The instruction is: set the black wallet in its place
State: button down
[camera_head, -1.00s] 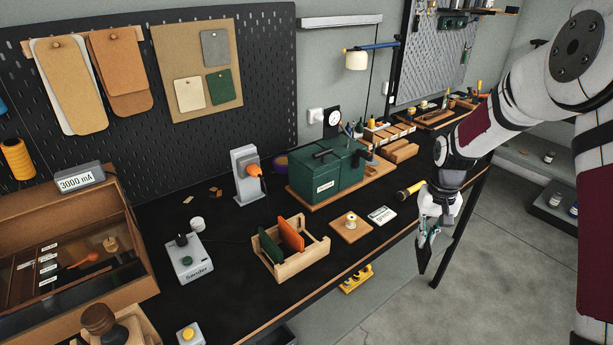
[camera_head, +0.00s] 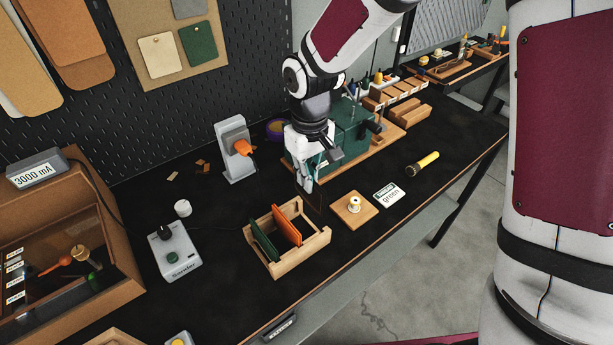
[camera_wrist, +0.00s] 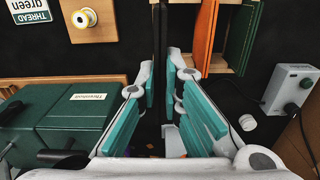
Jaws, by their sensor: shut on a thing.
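My gripper (camera_head: 307,182) is shut on the black wallet (camera_head: 314,202), a thin dark piece hanging below the fingers and hard to make out against the black bench. In the wrist view the wallet (camera_wrist: 159,38) shows edge-on as a narrow dark strip beyond the fingertips (camera_wrist: 160,82). A light wooden rack (camera_head: 290,262) stands on the bench, just left of and nearer than the wallet. It holds a green wallet (camera_head: 263,243) and an orange wallet (camera_head: 287,225), both upright. The space right of the orange one looks empty. The black wallet appears apart from the rack.
A green metal box (camera_head: 346,135) stands behind my gripper. A wooden pad with a thread spool (camera_head: 353,203), a "green" label card (camera_head: 387,195) and a yellow flashlight (camera_head: 422,164) lie to the right. A grey Sander control box (camera_head: 174,252) stands left of the rack.

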jog(key=shift+s+a+r, duration=0.1)
jog(key=shift+s+a, duration=0.15)
jog(key=shift+s, duration=0.05)
jog(key=shift+f+b, duration=0.6)
jog(key=shift+f, duration=1.65)
jog(key=shift+f+b, duration=0.3)
jog(key=shift+f, duration=1.05)
jog(key=shift+f, duration=0.35)
jog(key=shift+f+b, duration=0.45)
jog(key=shift+f, duration=0.35)
jog(key=c, duration=1.7)
grip_release()
jog(key=shift+o, duration=0.2)
